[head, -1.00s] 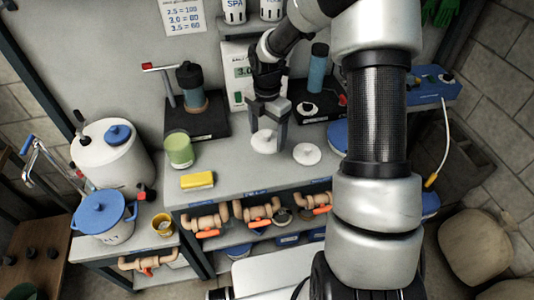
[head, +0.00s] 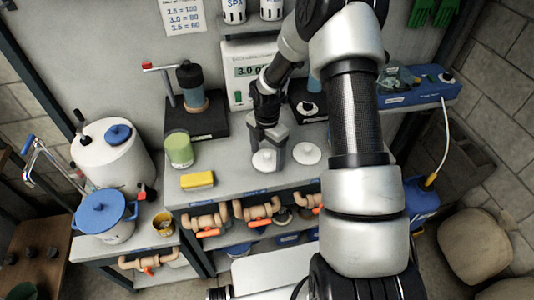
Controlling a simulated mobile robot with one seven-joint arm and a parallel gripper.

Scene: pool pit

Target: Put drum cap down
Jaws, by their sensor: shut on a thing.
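My gripper (head: 268,150) points down over the grey bench top. It is shut on a white round cap (head: 264,160) with a small knob, low at the bench's front part. I cannot tell whether the cap touches the bench. A second white disc (head: 307,153) lies flat on the bench just right of the gripper. Which of the two is the drum cap, I cannot tell by a label.
A green cup (head: 179,149) and a yellow sponge (head: 198,180) stand left of the gripper. A blue box (head: 415,88) is at the right. The bench's front edge is close.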

